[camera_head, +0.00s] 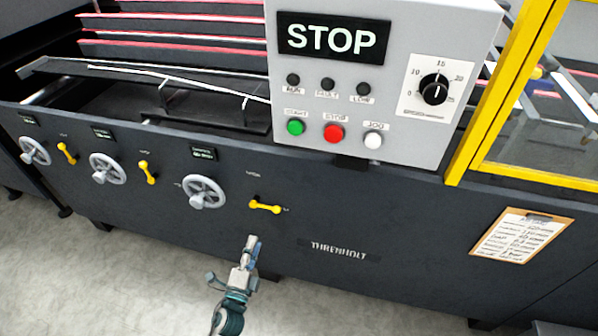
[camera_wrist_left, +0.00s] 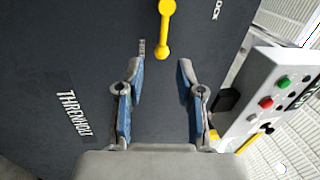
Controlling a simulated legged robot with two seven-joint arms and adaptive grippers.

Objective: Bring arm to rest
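My left gripper (camera_head: 251,243) is in front of the dark machine panel, just below the rightmost yellow lever (camera_head: 265,207) in the head view. In the left wrist view my left gripper (camera_wrist_left: 160,72) has its two blue-grey fingers spread apart. Nothing is between the fingertips. The yellow lever (camera_wrist_left: 163,30) shows beyond the fingertips there, apart from them. In the head view this lever lies nearly level, tilted slightly down to the right. My right gripper does not show in either view.
The control box (camera_head: 375,80) juts out above, with a STOP display (camera_head: 332,39), buttons and a dial (camera_head: 434,89). Several handwheels (camera_head: 204,192) and yellow levers stick out of the panel. A clipboard (camera_head: 522,236) hangs at right. The floor (camera_head: 110,270) in front is clear.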

